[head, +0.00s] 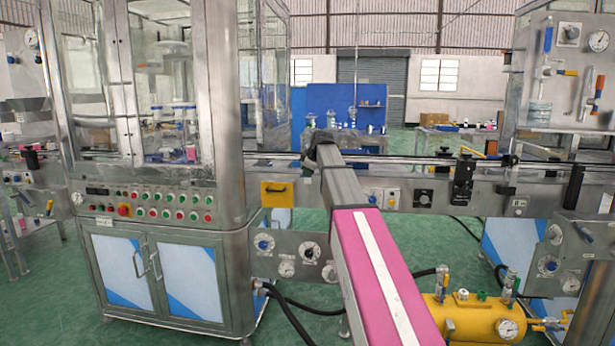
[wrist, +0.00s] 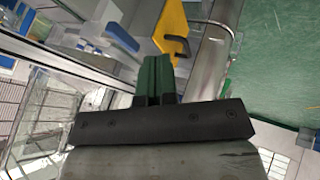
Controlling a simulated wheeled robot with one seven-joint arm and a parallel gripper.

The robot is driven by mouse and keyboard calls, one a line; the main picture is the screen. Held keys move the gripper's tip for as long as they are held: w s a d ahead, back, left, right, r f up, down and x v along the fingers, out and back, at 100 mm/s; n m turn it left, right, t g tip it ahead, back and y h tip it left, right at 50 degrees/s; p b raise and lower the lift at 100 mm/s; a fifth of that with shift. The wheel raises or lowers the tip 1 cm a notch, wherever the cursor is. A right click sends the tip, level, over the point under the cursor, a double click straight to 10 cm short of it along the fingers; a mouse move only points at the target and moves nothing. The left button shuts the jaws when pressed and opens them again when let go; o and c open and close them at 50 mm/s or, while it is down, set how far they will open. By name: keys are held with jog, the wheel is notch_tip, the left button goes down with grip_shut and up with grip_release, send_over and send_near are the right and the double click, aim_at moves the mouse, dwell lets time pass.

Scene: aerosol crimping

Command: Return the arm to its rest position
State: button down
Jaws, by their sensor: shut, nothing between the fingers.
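My gripper (wrist: 154,80) shows in the wrist view as two green fingers side by side, pressed together with nothing between them. In the head view my arm reaches away from me toward the conveyor rail, and its dark far end (head: 322,148) is near the rail. The fingers cannot be made out there. In the wrist view the fingers point toward the machine's metal front and a yellow plate with a dark handle (wrist: 172,30). I cannot tell how far they are from it.
The glass-walled crimping machine (head: 160,190) stands at left. The conveyor rail (head: 425,160) crosses behind my arm. A yellow tank with gauges (head: 470,318) is low at right, near my arm. Another machine (head: 560,90) stands at far right. Black hoses lie on the green floor (head: 400,240).

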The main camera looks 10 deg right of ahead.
jog(key=v, duration=0.6)
jog(key=s+a+f+m+g, duration=0.15)
jog(key=s+f, duration=0.35)
jog(key=f, duration=0.5)
jog(key=s+f+m+g+h, duration=0.1)
jog(key=s+f+m, duration=0.3)
jog(key=f, duration=0.6)
jog(key=s+f+m+g, duration=0.1)
jog(key=s+f+m, duration=0.1)
jog(key=s+f, duration=0.6)
jog(key=s+f+m+g+h, duration=0.1)
jog(key=s+f+m+g, duration=0.2)
jog(key=s+f, duration=1.5)
jog(key=a+f+m, duration=0.1)
jog(key=f+m, duration=0.1)
jog(key=shift+m+h, duration=0.3)
jog(key=shift+m, duration=0.05)
jog(key=shift+s+g, duration=0.15)
jog(key=shift+g, duration=0.1)
